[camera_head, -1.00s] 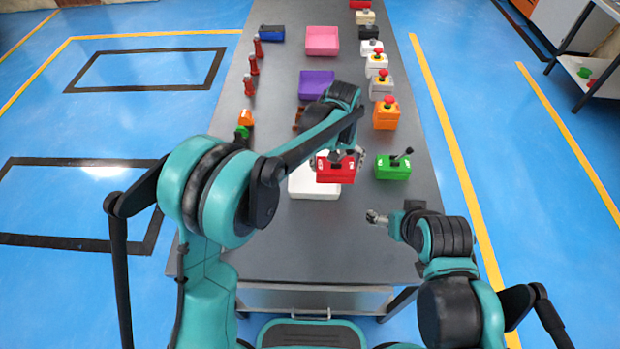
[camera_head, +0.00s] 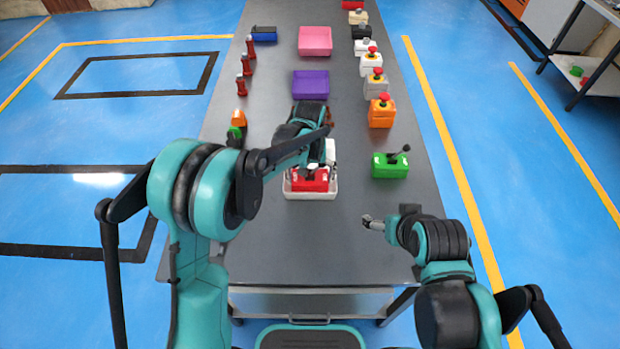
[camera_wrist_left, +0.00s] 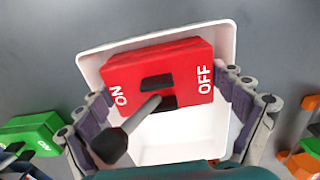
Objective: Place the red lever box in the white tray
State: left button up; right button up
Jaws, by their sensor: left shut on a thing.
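The red lever box (camera_head: 311,180) is over the white tray (camera_head: 333,190), within its outline in the head view. In the left wrist view the red box (camera_wrist_left: 190,64) shows its ON and OFF marks and a grey lever with a black knob. The white tray (camera_wrist_left: 185,148) shows around and below it there. My left gripper (camera_wrist_left: 168,105) is shut on the red box, with one finger at each end. Whether the box touches the tray floor I cannot tell. My right gripper (camera_head: 374,223) is at the lower right, away from the tray; its jaw state is unclear.
A green lever box (camera_head: 390,165) stands right of the tray. A purple tray (camera_head: 310,85) and a pink tray (camera_head: 315,40) lie farther back. An orange button box (camera_head: 381,112) leads a row along the right edge. The front of the table (camera_head: 295,250) is clear.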

pick_arm(q)
jog(key=shift+f, duration=0.2)
jog(key=o, duration=1.2)
jog(key=shift+r, duration=0.55)
notch_tip(320, 180, up, 12)
jog(key=p, duration=0.3)
jog(key=shift+f, duration=0.25)
